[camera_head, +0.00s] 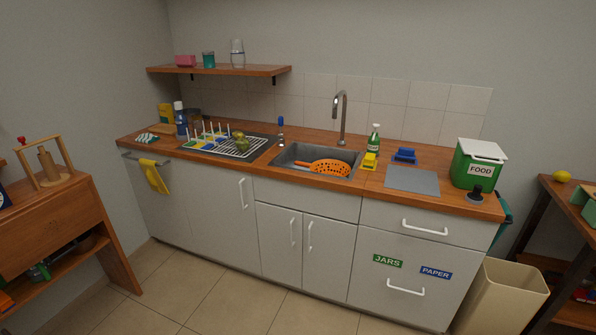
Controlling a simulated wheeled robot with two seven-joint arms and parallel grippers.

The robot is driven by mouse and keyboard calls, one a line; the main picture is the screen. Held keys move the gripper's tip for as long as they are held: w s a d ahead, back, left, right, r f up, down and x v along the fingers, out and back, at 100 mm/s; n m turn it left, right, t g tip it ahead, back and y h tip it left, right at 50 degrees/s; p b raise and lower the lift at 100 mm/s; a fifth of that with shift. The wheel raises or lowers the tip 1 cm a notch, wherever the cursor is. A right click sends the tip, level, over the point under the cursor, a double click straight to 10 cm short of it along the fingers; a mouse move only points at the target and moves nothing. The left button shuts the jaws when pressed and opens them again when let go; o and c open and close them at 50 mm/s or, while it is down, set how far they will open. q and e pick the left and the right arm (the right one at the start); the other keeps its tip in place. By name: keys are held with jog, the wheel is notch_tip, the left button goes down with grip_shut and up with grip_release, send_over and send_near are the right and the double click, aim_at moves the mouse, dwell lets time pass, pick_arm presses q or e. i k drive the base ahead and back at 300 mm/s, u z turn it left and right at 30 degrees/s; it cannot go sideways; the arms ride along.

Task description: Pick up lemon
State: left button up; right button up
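A yellow lemon (562,176) lies on top of the dark-framed wooden table (548,190) at the far right. It is near the table's back left corner, with a green object to its right. Neither of my grippers shows in the head view.
A kitchen counter (330,196) with a sink (290,156) and dish rack (230,146) runs along the back wall. A green food bin (476,170) stands at its right end. A beige waste bin (500,298) stands on the floor before the right table. The tiled floor (235,305) in front is clear.

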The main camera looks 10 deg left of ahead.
aim_at(237, 135)
jog(key=u, duration=0.45)
jog(key=i, duration=0.5)
jog(key=u, duration=0.8)
jog(key=i, duration=0.85)
jog(key=z, duration=0.45)
jog(key=i, duration=0.65)
jog(key=z, duration=0.7)
